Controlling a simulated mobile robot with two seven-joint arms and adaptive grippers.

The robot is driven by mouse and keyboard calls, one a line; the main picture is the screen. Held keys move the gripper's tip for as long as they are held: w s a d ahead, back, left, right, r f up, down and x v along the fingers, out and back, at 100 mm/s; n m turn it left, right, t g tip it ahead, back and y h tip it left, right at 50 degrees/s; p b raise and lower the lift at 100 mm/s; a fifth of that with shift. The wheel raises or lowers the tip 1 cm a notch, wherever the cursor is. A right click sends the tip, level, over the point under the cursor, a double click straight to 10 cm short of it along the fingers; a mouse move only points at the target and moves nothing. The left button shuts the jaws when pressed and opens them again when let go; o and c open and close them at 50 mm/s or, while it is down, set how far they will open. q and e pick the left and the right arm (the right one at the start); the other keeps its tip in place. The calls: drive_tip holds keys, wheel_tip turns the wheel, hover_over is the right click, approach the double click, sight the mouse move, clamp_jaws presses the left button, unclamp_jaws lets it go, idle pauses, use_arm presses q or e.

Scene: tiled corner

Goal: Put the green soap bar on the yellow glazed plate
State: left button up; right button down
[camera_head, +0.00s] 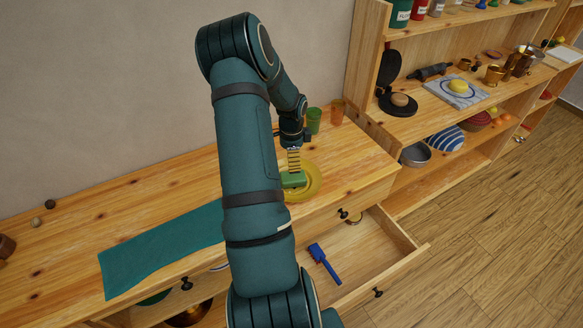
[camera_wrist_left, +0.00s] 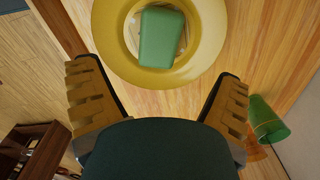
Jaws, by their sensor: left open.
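The green soap bar (camera_head: 293,180) lies within the yellow glazed plate (camera_head: 315,184) on the wooden cabinet top. In the left wrist view the soap bar (camera_wrist_left: 162,37) appears inside the ring of the plate (camera_wrist_left: 212,30), near its middle. My left gripper (camera_head: 294,160) is just above the soap and plate in the head view, partly hidden by its own wrist. In the left wrist view its two fingers (camera_wrist_left: 157,74) are spread apart with nothing between them, and the soap is clear of both. My right gripper is not in view.
A green cup (camera_head: 313,120) and an orange cup (camera_head: 337,112) stand behind the plate. A teal cloth (camera_head: 155,252) lies to the left. Below, an open drawer (camera_head: 375,265) holds a blue brush (camera_head: 324,262). Shelves with kitchen things stand to the right.

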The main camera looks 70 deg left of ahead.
use_arm(q)
drive_tip(key=shift+r, duration=1.5)
drive_tip(key=w+d+f+t+h, duration=0.1)
drive_tip(key=w+d+f, duration=0.2)
drive_tip(key=w+d, duration=0.35)
drive_tip(key=w+d+f+n+h, duration=0.1)
drive_tip(key=w+d+f, duration=0.25)
drive_tip(key=d, duration=0.55)
drive_tip(key=w+d+f+t+h, duration=0.1)
drive_tip(key=w+d+f, duration=0.1)
drive_tip(key=w+d, duration=0.45)
drive_tip(key=s+d+f+n, duration=0.1)
drive_tip(key=s+d, duration=0.1)
drive_tip(key=d, duration=0.8)
drive_tip(key=s+d+f+n, duration=0.1)
drive_tip(key=s+d, duration=0.2)
drive_tip(key=d, duration=0.7)
drive_tip(key=s+d+f+n, duration=0.1)
drive_tip(key=s+d, duration=0.1)
drive_tip(key=d, duration=0.9)
drive_tip(key=shift+s+n+h, duration=0.35)
drive_tip(key=shift+n+h, duration=0.05)
